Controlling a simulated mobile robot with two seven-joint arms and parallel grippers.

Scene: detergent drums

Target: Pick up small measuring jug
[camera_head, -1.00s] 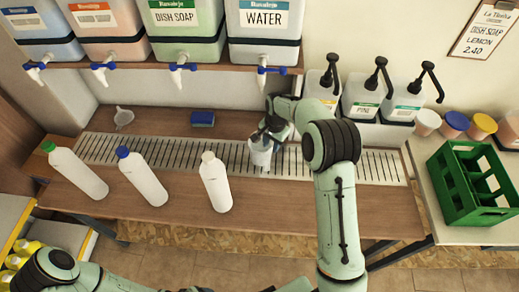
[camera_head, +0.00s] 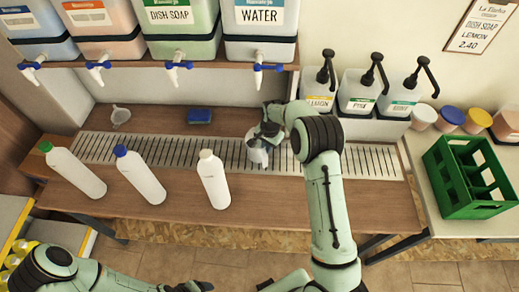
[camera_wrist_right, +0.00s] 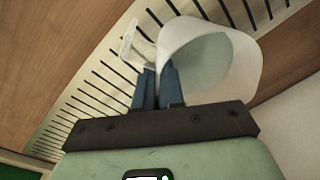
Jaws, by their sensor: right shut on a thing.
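The small measuring jug (camera_head: 257,154) is a pale, translucent cup over the slotted drain strip, right of the white-capped bottle. My right gripper (camera_head: 268,136) is at its upper right side in the head view. In the right wrist view, the blue fingers (camera_wrist_right: 157,88) are shut at the jug's handle (camera_wrist_right: 132,42), beside the wide open cup (camera_wrist_right: 212,62). Whether the jug's base touches the strip is unclear. My left arm crosses the bottom left of the head view. Its gripper (camera_head: 194,286) is cut off by the lower edge.
White bottles with green (camera_head: 74,171), blue (camera_head: 141,175) and white (camera_head: 214,180) caps stand left of the jug. A funnel (camera_head: 120,116) and a blue sponge (camera_head: 200,116) are behind. Tap drums hang above, with the water tap (camera_head: 258,72) nearest. Pump bottles (camera_head: 358,95) and a green crate (camera_head: 466,178) are right.

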